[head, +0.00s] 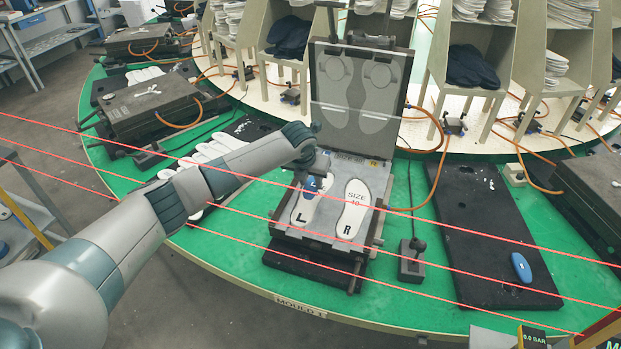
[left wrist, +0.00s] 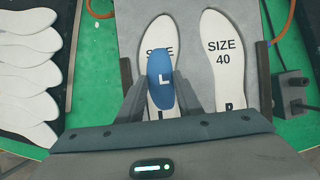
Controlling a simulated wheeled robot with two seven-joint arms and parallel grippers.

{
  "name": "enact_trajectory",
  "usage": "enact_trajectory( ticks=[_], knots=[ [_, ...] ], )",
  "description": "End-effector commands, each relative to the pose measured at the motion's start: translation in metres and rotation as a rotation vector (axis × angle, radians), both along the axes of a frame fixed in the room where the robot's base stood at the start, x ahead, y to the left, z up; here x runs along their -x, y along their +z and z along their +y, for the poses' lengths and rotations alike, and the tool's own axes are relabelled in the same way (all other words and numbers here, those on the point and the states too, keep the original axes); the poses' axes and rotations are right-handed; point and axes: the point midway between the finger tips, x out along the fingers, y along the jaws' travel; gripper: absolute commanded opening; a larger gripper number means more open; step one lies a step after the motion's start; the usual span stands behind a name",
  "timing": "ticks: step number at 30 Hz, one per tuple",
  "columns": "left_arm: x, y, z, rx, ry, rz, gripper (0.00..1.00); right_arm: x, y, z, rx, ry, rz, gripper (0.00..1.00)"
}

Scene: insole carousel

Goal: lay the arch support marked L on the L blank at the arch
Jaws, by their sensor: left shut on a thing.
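The blue arch support with a white L (left wrist: 161,80) is between the fingers of my left gripper (left wrist: 160,96), which is shut on it. In the head view the support (head: 312,186) shows below my gripper (head: 314,172), over the upper-middle part of the white L blank (head: 303,213). The L blank (left wrist: 158,28) is partly hidden under the support and fingers in the wrist view. I cannot tell whether the support touches the blank. The R blank (head: 350,208) lies to the right on the same grey mould plate. My right gripper is not in view.
Another blue arch support (head: 521,267) lies on a black mat (head: 470,240) at the right. The mould lid (head: 358,95) stands open behind the plate. A small lever box (head: 411,262) stands right of the mould. White insoles (left wrist: 28,75) lie at the left. Red lines cross the head view.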

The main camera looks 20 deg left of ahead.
Motion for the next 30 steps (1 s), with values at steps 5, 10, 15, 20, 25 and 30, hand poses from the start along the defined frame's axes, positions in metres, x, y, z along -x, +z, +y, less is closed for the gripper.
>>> enact_trajectory(
  ticks=[5, 10, 15, 20, 25, 30],
  knots=[
    [0.0, -0.012, 0.0, 0.001, -0.001, 0.0, 0.12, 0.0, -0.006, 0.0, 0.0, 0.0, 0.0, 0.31],
    [0.0, -0.022, 0.0, 0.0, 0.0, 0.001, 0.12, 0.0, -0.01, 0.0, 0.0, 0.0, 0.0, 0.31],
    [0.0, -0.031, 0.0, 0.0, 0.0, 0.0, 0.12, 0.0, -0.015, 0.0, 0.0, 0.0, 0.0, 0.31],
    [0.0, -0.039, 0.0, 0.001, 0.0, -0.001, 0.11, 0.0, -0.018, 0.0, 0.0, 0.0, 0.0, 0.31],
    [0.0, -0.045, 0.0, 0.0, 0.0, 0.0, 0.11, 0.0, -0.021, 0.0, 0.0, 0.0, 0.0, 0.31],
    [0.0, -0.048, 0.0, 0.0, 0.0, 0.001, 0.11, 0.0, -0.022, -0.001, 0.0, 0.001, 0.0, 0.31]
  ],
)
